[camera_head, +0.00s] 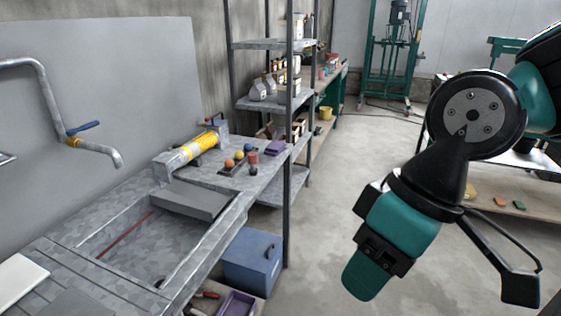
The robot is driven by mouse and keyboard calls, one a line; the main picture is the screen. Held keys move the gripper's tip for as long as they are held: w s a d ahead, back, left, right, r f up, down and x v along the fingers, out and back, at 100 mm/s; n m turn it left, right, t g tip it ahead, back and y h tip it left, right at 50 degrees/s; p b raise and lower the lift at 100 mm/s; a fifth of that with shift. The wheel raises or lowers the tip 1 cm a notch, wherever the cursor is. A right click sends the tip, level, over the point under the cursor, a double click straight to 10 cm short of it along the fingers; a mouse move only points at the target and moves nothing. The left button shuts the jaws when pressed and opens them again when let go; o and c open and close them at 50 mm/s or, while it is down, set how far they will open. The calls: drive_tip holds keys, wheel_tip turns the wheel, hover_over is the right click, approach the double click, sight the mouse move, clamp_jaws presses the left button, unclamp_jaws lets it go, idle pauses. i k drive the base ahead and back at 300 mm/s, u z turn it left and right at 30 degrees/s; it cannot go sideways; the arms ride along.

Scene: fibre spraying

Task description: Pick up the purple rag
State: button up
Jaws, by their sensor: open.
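The purple rag (275,148) appears as a small flat purple patch near the far right end of the grey workbench (215,170), close to the shelf post. It is small in view, so its folds cannot be made out. My gripper (383,252), at the end of my black and teal arm, hangs in the right half of the picture over the floor. It is well apart from the rag, nearer to the camera and to its right. My gripper is open, and no object shows in it. Its fingertips are hard to make out.
Orange and dark balls in a small tray (233,162) and a red cup (253,157) lie left of the rag. A metal shelf post (288,140) stands beside the rag. A blue box (252,262) and purple tray (238,303) sit below.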

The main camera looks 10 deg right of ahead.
sight(275, 148)
drive_tip(key=z, duration=0.75)
drive_tip(key=i, duration=2.1)
drive_tip(key=u, duration=1)
drive_tip(key=i, duration=0.45)
drive_tip(key=u, duration=0.5)
